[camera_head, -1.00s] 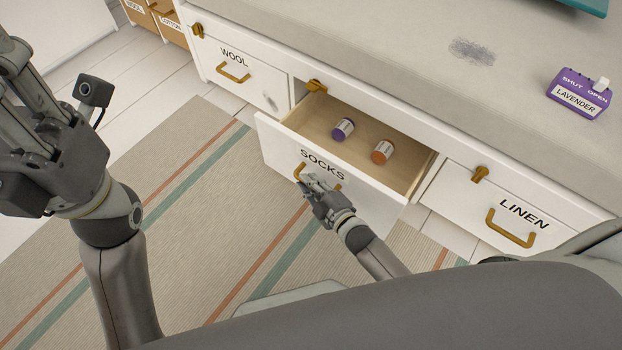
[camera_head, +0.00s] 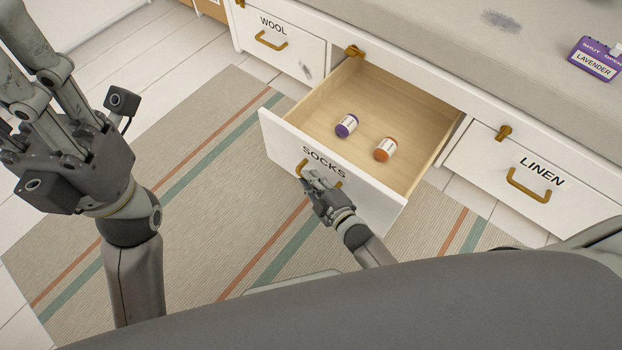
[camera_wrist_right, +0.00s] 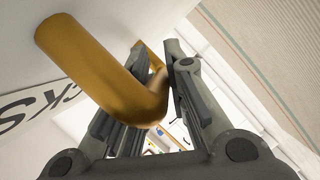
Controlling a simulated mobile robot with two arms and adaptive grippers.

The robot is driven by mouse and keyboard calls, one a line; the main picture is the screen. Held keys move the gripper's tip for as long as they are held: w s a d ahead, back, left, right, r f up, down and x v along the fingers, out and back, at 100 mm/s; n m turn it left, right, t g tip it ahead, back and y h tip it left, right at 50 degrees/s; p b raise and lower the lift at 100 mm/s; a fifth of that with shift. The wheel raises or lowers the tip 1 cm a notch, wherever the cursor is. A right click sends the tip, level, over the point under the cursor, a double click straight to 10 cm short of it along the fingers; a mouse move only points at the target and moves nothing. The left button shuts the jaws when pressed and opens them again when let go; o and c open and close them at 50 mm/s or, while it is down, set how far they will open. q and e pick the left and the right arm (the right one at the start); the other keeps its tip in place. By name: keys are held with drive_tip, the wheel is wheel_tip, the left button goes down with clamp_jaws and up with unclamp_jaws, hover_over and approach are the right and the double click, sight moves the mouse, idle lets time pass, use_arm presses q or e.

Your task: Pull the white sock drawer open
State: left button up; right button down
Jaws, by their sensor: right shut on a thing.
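The white drawer labelled SOCKS (camera_head: 375,192) stands well out from the bench front in the head view. In the right wrist view the handle (camera_wrist_right: 95,65) passes between the fingers of the right gripper (camera_wrist_right: 150,105). My left gripper (camera_head: 40,110) is raised at the left, away from the drawer; its fingertips run out of the frame.
The WOOL drawer (camera_head: 285,48) and LINEN drawer (camera_head: 510,185) are shut on either side. Brass catches (camera_head: 354,51) sit on the bench frame. A striped rug (camera_head: 200,200) covers clear floor before the drawer.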

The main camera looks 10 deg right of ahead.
idle(0.3)
drive_tip(key=c, duration=1.7)
unclamp_jaws()
wheel_tip(320, 180, up, 9)
drive_tip(key=shift+w+d+f, duration=0.1)
drive_tip(key=shift+w, duration=0.05)
drive_tip(key=shift+r, duration=0.65)
drive_tip(key=shift+s, duration=0.2)
